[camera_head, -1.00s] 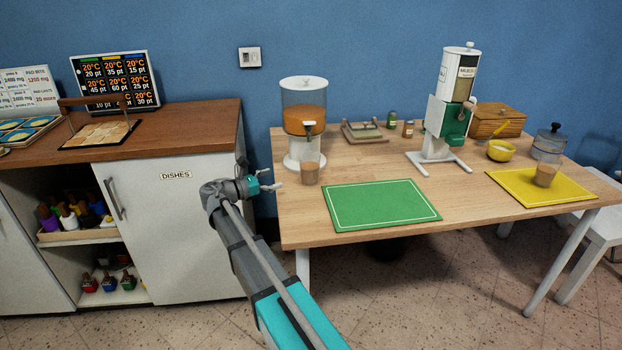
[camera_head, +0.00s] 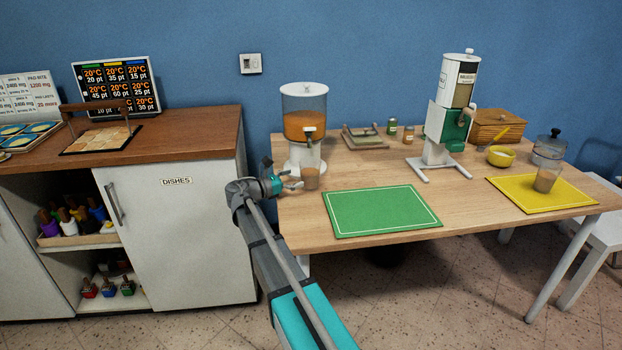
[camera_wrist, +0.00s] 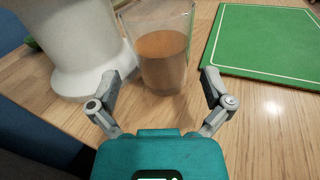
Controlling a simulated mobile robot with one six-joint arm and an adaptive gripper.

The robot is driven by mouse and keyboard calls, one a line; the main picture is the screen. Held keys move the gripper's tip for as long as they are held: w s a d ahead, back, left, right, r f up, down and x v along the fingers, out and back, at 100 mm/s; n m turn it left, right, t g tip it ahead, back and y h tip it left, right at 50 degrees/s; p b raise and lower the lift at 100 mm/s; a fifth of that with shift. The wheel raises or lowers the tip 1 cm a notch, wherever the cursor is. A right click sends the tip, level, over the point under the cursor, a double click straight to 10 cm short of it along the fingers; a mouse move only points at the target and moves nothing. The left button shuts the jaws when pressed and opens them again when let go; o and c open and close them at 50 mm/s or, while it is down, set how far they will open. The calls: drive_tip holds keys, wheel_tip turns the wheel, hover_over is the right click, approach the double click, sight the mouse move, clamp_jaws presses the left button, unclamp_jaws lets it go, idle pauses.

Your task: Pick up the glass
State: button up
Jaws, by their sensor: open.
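A clear glass with brown content (camera_head: 311,178) stands upright on the table, in front of the dispenser with orange content (camera_head: 304,125). It also shows in the wrist view (camera_wrist: 162,60), ahead of my gripper (camera_wrist: 158,82) and roughly centred between its two fingers. My gripper (camera_head: 292,180) is open and empty, at the table's left edge in the head view. The fingertips are at the near side of the glass; I cannot tell whether they touch it. A second glass with brown content (camera_head: 546,179) stands on the yellow mat (camera_head: 520,197) at the right.
The dispenser's white base (camera_wrist: 85,50) stands close left of the glass. A green mat (camera_head: 382,211) lies to the right. A muesli dispenser (camera_head: 447,120), jars, a yellow bowl (camera_head: 501,156) and a wooden box stand further right. A dishes cabinet (camera_head: 175,230) is at the left.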

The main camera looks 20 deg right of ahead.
sight(312, 171)
drive_tip(key=shift+d, duration=0.65)
drive_tip(key=shift+d, duration=0.1)
drive_tip(key=shift+w+d+f, duration=0.1)
drive_tip(key=shift+w+d, duration=0.05)
drive_tip(key=shift+d, duration=1.15)
drive_tip(key=shift+w+d, duration=0.15)
drive_tip(key=shift+d, duration=1.1)
drive_tip(key=c, duration=1)
drive_tip(key=shift+r, duration=0.35)
